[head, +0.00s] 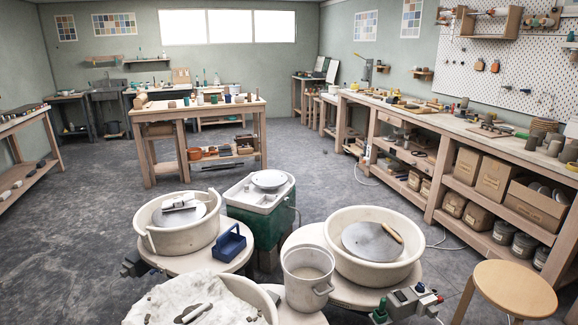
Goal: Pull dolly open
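I cannot make out a thing that is clearly a dolly. Neither of my grippers is in view. Two pottery wheels stand close in front: the left wheel basin (154,237) has a grey wheel head with tools on it, and the right wheel basin (384,270) has a grey wheel head with a wooden tool. Between and behind them stands a green unit (256,231) with a pale top and a round disc on it. Its lower part is hidden by the wheels.
A pale bucket (307,281) stands between the wheels, near a blue caddy (230,243). A basin with white clay (252,290) is at the bottom edge. A round stool (515,288) is at lower right. Grey floor (320,168) is open beyond, towards a wooden table (222,109).

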